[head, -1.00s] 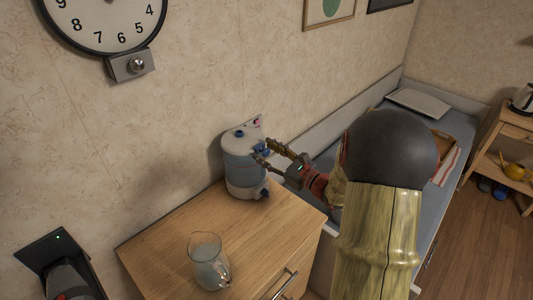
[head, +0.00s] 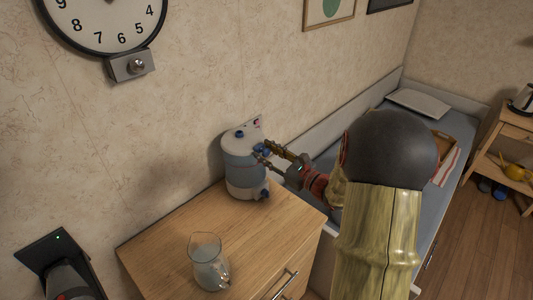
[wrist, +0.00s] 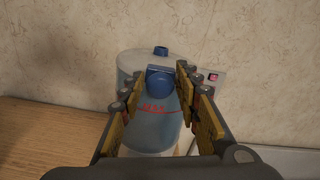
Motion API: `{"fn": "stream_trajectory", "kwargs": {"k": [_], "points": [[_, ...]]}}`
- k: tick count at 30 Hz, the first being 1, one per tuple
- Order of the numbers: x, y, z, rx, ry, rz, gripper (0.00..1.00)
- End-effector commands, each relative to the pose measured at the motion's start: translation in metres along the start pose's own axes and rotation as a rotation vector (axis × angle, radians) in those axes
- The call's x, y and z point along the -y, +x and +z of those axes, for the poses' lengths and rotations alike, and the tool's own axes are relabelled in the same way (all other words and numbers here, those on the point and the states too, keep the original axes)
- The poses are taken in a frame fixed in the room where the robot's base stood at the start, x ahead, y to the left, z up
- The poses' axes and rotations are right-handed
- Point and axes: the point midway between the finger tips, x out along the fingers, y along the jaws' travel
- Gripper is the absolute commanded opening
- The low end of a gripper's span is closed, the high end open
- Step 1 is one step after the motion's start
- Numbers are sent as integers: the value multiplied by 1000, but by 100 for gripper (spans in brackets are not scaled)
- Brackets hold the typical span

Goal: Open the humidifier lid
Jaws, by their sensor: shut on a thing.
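The humidifier (head: 240,172) stands upright on the wooden cabinet against the wall. It has a pale lid (head: 234,142) with a blue cap (head: 239,134) on top, a bluish translucent tank and a white base. The lid looks down over the tank; a small gap cannot be ruled out. A blue tab (wrist: 160,82) sticks out from the front of the lid, between my fingers in the wrist view. My gripper (head: 263,151) reaches in from the right and is shut on this tab. Its fingers partly hide the tab in the head view.
A glass jug (head: 207,262) stands near the front of the cabinet top (head: 170,235). The wall is close behind the humidifier. A bed (head: 405,120) with a tray lies to the right. A wall clock (head: 105,20) hangs at upper left.

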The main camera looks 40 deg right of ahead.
Motion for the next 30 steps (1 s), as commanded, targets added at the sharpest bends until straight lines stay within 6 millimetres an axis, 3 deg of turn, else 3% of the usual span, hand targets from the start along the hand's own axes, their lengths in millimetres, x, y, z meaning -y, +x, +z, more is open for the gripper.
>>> {"fn": "stream_trajectory", "kwargs": {"k": [11, 30], "points": [[3, 1, 14, -47, -2, 12, 0], [16, 17, 75, -343, -3, 80, 0]]}}
